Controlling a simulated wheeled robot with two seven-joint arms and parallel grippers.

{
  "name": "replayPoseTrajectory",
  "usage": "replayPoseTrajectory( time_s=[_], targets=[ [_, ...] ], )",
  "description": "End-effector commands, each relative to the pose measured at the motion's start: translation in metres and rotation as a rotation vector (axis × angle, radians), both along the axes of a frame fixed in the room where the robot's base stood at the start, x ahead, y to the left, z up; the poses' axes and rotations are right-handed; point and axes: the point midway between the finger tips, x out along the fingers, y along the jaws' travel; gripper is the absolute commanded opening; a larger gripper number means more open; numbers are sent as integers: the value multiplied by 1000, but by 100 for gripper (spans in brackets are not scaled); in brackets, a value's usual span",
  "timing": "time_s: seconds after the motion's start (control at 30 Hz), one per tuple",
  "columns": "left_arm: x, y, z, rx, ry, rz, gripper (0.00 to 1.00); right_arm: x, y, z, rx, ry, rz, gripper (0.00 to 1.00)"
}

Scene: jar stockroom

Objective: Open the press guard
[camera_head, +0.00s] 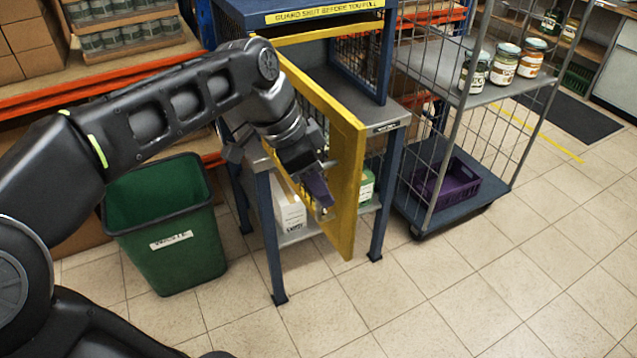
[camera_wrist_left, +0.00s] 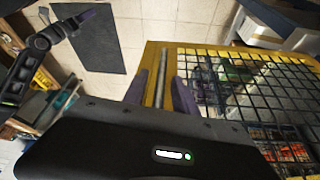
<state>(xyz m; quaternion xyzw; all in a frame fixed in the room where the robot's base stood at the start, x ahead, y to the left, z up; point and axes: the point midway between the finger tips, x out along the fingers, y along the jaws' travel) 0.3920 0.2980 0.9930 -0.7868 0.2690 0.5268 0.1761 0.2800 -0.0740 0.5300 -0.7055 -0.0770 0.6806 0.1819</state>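The press guard (camera_head: 348,185) is a yellow-framed mesh door on the blue press (camera_head: 385,45). It stands swung outward at an angle, its free edge towards me. Its yellow frame and mesh also show in the left wrist view (camera_wrist_left: 212,48). My left gripper (camera_head: 322,195) is at the guard's outer face. In the left wrist view its two purple fingers stand on either side of the metal handle bar (camera_wrist_left: 162,80), with gaps visible beside the bar. My right gripper (camera_wrist_left: 85,17) appears at the upper left of that view, away from the guard; its finger opening is unclear.
A green bin (camera_head: 170,245) stands left of the press. A wire cage trolley (camera_head: 480,100) with jars and a purple crate (camera_head: 452,188) stands to the right. Shelves with boxes and jars are behind. The tiled floor in front is clear.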

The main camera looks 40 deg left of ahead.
Motion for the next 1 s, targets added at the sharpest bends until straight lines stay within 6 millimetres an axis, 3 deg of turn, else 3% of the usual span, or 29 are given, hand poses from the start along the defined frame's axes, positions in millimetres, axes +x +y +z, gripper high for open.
replayPoseTrajectory(
  time_s=[0.27, 0.63, 1.0],
  targets=[
    [-4, 4, 14, 0, -3, 1, 33, 0, 0, 1, 0, 0, 0, 36],
    [-21, 17, 67, 0, -3, 1, 33, 0, 0, 9, 0, 0, 0, 36],
    [-24, 19, 72, 0, 0, 0, 33, 0, 0, 9, 0, 0, -1, 36]
  ],
)
